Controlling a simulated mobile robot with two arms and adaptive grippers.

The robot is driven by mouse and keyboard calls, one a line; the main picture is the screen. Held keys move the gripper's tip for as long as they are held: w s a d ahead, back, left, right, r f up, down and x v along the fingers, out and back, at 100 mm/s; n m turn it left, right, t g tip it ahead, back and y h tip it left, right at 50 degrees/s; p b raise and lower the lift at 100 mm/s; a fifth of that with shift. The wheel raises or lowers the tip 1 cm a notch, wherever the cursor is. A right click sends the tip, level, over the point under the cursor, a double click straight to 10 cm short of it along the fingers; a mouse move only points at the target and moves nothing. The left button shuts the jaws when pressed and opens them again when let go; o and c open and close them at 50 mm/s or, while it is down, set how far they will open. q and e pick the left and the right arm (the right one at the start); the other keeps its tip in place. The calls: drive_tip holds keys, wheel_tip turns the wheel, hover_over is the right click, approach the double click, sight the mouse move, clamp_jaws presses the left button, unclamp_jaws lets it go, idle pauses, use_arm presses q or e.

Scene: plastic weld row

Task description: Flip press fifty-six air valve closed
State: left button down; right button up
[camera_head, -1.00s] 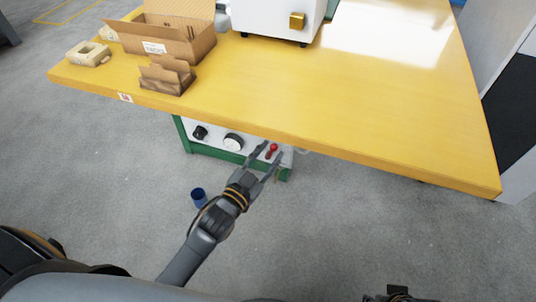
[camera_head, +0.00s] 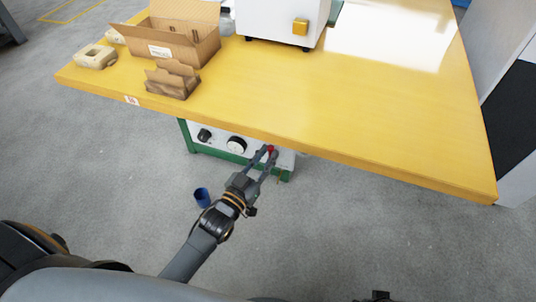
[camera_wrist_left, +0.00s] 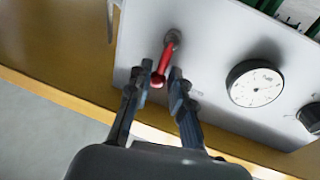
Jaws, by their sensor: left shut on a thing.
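The air valve has a red lever (camera_wrist_left: 165,62) on a light panel (camera_wrist_left: 208,45) below the table; its round pivot sits at the top in the left wrist view. The lever's red also shows in the head view (camera_head: 270,150). My left gripper (camera_wrist_left: 163,80) is shut on the lever near its ball end, with one finger on each side. In the head view my left gripper (camera_head: 265,155) reaches under the table's front edge. The fingers partly hide the lever there. My right gripper cannot be made out.
A gauge (camera_wrist_left: 254,83) and a black knob (camera_wrist_left: 311,117) sit beside the lever on the panel. The yellow table (camera_head: 300,110) overhangs it, bearing a cardboard box (camera_head: 190,45) and a white machine (camera_head: 275,18).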

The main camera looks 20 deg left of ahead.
use_arm(q)
drive_tip(key=c, duration=1.4)
unclamp_jaws()
drive_tip(key=shift+a, duration=0.1)
drive_tip(key=v, duration=1.2)
